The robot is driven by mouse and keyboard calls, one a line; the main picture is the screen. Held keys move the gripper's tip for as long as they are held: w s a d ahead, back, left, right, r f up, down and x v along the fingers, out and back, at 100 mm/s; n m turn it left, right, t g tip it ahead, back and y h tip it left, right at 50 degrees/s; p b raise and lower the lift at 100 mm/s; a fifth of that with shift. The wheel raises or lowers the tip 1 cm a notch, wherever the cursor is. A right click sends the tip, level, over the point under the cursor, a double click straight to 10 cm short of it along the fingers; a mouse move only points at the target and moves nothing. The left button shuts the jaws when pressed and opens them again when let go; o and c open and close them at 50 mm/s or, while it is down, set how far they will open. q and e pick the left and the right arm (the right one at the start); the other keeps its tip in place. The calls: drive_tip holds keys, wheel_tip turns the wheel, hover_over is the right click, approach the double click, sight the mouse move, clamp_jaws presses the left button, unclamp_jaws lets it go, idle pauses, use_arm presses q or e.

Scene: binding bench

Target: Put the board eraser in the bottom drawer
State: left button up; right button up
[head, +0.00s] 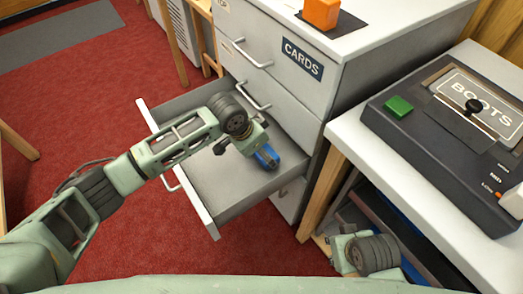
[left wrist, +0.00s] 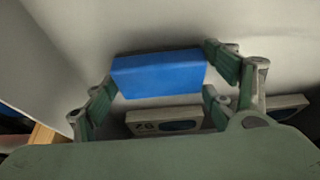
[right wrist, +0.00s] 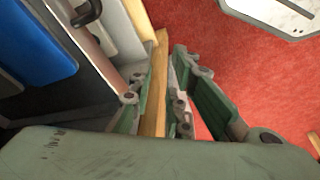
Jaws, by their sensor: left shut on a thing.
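The board eraser, a blue block (head: 266,157), is in my left gripper (head: 258,148), over the open drawer (head: 212,224) of the grey cabinet. In the left wrist view the blue block (left wrist: 158,74) sits between the two fingers, with pale grey drawer surface behind it. I cannot tell whether it touches the drawer floor. The open drawer is below the other drawers that show. My right gripper shows at the lower right, by the side bench. In the right wrist view its fingers (right wrist: 160,95) are apart, with a wooden leg showing between them.
An orange block (head: 321,13) sits on a dark mat on the cabinet top. A dark machine marked BOOTS (head: 440,160) with a green button stands on the right bench. A wooden bench leg (head: 322,205) is close to the drawer's right. Red carpet (head: 95,120) lies open at left.

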use_arm(q)
drive_tip(key=o, duration=1.3)
drive_tip(key=shift+f, duration=0.15)
drive_tip(key=shift+c, duration=0.2)
use_arm(e)
drive_tip(key=shift+f, duration=0.1)
use_arm(q)
drive_tip(key=shift+r, duration=0.35)
drive_tip(key=p+v, duration=0.3)
drive_tip(key=v, duration=0.8)
drive_tip(key=shift+r, duration=0.35)
use_arm(e)
wheel_tip(320, 180, down, 11)
drive_tip(key=s, duration=0.1)
drive_tip(key=shift+s+g, duration=0.3)
